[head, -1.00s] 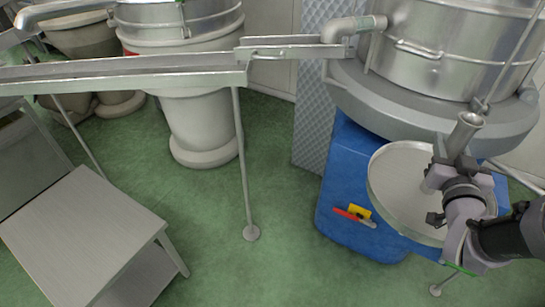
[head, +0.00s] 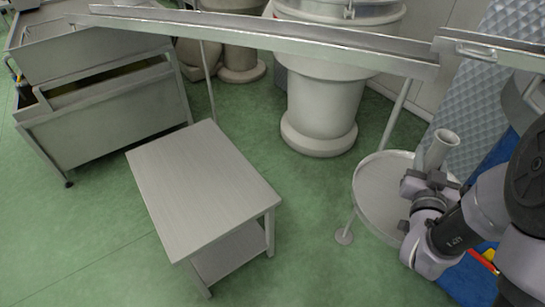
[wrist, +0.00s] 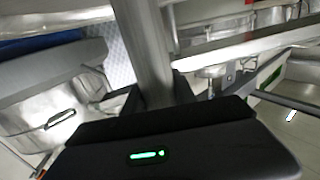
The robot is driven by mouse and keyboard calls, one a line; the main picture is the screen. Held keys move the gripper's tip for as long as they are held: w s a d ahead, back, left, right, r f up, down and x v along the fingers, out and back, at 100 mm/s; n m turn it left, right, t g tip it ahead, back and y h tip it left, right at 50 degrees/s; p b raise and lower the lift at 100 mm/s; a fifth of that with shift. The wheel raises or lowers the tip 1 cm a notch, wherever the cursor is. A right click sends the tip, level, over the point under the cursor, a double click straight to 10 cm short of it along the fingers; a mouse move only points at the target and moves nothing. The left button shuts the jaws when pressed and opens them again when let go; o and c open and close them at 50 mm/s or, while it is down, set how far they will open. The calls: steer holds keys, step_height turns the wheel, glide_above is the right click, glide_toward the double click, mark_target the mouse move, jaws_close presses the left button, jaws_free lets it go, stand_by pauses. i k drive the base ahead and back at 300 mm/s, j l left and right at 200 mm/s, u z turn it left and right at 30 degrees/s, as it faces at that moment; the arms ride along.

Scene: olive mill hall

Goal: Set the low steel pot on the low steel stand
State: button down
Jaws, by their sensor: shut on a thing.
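The low steel pot (head: 375,185) is a wide, shallow round vessel with a thin rim, held off the floor at right in the head view. My gripper (head: 430,180) is over its right part, shut on an upright steel tube (head: 440,148). The tube seems to belong to the pot; their join is hidden by my gripper. The tube also rises between the jaws in the wrist view (wrist: 145,50). The low steel stand (head: 200,190) is left of centre, with a bare flat top and a lower shelf. The pot is apart from it, to its right.
A long steel chute (head: 270,38) on thin posts crosses behind the stand. A large pale round vessel (head: 320,110) stands behind, and a steel bin (head: 105,115) at the left.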

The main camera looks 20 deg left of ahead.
mark_target(207, 193)
steer(key=i+j+u, duration=0.15)
steer(key=j+u, duration=0.25)
steer(key=i+j+u, duration=0.2)
steer(key=j+u, duration=0.25)
steer(key=i+j+u, duration=0.2)
steer(key=u, duration=0.2)
steer(key=i+j+u, duration=0.25)
steer(key=u, duration=0.15)
steer(key=i+j+u, duration=0.1)
steer(key=i+u, duration=0.35)
steer(key=k, duration=0.1)
